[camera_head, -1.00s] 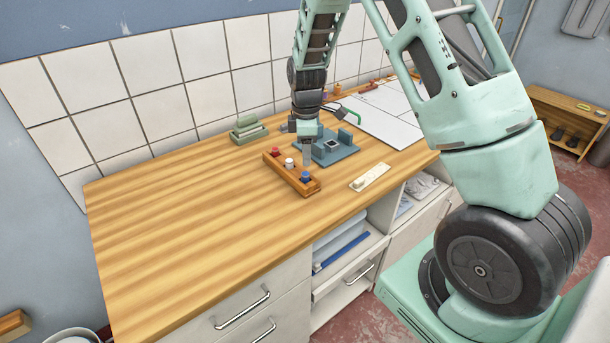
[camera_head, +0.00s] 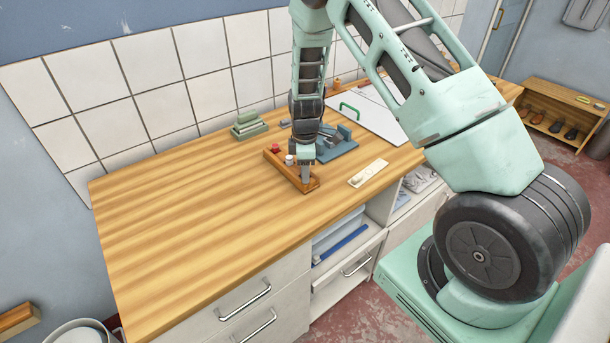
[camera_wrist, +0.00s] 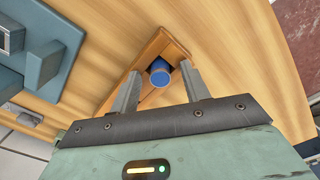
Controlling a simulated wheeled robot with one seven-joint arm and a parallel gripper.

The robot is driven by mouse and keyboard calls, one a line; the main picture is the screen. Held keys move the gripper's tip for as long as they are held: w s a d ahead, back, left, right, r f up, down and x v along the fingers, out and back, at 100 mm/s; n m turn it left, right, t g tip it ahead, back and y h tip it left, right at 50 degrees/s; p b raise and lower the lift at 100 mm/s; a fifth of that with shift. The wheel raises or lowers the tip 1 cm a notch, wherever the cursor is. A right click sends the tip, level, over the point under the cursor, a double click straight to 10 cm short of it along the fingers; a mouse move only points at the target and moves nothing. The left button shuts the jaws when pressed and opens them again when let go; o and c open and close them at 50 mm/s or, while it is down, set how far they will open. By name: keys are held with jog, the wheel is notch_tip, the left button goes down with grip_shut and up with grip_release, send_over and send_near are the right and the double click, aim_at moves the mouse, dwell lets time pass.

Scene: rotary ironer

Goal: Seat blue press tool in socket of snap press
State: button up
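The blue press tool (camera_wrist: 160,73) stands in the end of a wooden rack (camera_wrist: 155,45); in the wrist view its round blue top sits between my two fingers. My gripper (camera_wrist: 157,82) is open, one finger on each side of the tool, and I see gaps beside it. In the head view my gripper (camera_head: 305,176) is over the near right end of the rack (camera_head: 283,171) and hides the blue tool. The snap press (camera_head: 337,149) is a blue-grey block on a plate just behind the rack, partly hidden by my arm; it also shows in the wrist view (camera_wrist: 48,62).
A red-topped tool (camera_head: 274,148) and a white-topped tool (camera_head: 289,160) stand in the same rack. A cream strip (camera_head: 369,173) lies to the right. Green blocks (camera_head: 248,125) stand near the tiled wall. The left side of the wooden worktop (camera_head: 180,210) is clear.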

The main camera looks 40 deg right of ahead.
grip_shut()
